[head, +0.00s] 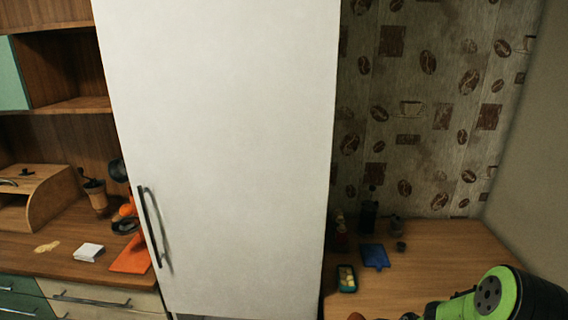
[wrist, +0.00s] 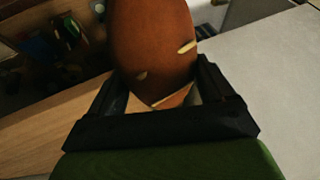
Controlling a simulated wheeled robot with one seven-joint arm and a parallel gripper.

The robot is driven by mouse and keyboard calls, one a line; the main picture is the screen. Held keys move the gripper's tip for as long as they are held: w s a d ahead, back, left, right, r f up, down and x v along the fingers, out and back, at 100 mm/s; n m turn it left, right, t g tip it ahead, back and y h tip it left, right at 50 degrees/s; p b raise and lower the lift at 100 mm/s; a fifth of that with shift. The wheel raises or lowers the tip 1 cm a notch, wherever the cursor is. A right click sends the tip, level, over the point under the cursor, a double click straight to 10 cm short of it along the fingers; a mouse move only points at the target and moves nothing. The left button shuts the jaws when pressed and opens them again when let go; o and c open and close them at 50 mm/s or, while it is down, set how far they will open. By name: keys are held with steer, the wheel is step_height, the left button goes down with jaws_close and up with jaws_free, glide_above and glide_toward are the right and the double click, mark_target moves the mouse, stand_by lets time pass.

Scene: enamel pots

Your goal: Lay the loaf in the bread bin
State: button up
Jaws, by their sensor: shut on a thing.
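The brown loaf (wrist: 152,45) is in my gripper (wrist: 155,85) in the wrist view, with the black fingers on either side of it. Its far end runs out of the top of that view. In the head view, only a small brown edge of the loaf (head: 356,316) shows at the bottom, beside my mostly cut-off gripper. The wooden bread bin (head: 52,198) stands on the left counter in the head view, far from my gripper. Its front shows an opening below a dark handle; its left part is cut off.
A tall white fridge-like cabinet (head: 220,130) stands between the left counter (head: 30,258) and the right counter (head: 440,260). A mortar-like cup (head: 96,196), an orange board (head: 131,257) and a white block (head: 88,252) are near the bin. A blue item (head: 375,256) lies at right.

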steer(key=s+a+f+n+b, duration=0.1)
steer(key=s+a+f+b, duration=0.1)
steer(key=s+a+f, duration=0.2)
step_height(320, 180, down, 2)
steer(key=shift+a+n+y, duration=0.3)
steer(key=shift+a, duration=0.5)
steer(key=shift+r, duration=0.1)
